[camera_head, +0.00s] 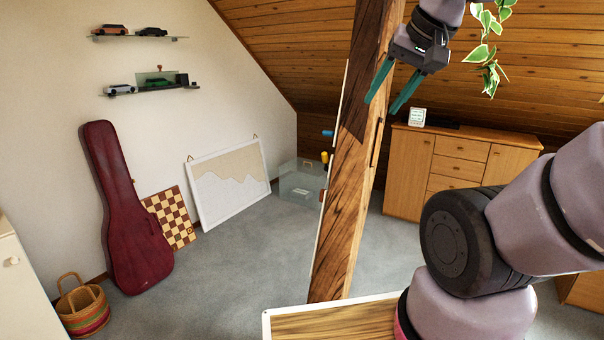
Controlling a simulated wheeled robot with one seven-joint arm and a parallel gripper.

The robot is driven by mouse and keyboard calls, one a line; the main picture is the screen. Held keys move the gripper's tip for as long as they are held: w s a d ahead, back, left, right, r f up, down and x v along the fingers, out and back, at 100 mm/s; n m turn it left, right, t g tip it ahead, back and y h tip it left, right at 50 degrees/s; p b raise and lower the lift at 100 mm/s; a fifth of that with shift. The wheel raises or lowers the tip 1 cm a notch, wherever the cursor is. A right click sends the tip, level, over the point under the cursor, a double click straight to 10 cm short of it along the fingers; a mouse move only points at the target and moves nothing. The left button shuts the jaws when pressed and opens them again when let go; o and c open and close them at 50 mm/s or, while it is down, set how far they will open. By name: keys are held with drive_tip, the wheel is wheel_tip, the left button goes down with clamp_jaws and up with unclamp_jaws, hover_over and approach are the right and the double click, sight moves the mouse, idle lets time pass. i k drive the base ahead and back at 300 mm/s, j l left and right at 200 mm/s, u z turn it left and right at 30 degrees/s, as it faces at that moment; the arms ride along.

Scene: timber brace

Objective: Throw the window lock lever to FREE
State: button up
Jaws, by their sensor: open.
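A slanted timber brace (345,210) stands in the middle of the view. On its left side are small coloured parts: a blue one (328,133), a yellow one (324,157) and a red one (322,195). Any labels are too small to read, so I cannot tell which is the window lock lever or how it is set. My gripper (381,106) is open, with teal fingers pointing down and left in front of the upper brace. Nothing shows between the fingers. They are above and right of the coloured parts. I cannot tell whether they touch the brace.
A wood-topped surface with a pale rim (266,325) is at the bottom. A wooden cabinet (408,165) stands behind the brace on the right. A glass box (300,184), a framed board (228,186) and a red instrument case (128,215) are at left. A plant (482,52) hangs beside my gripper.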

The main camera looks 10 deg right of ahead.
sight(326, 160)
drive_tip(key=i+j+z, duration=0.4)
drive_tip(key=j, duration=0.25)
drive_tip(key=i+l+u, duration=0.5)
drive_tip(key=i+j, duration=0.05)
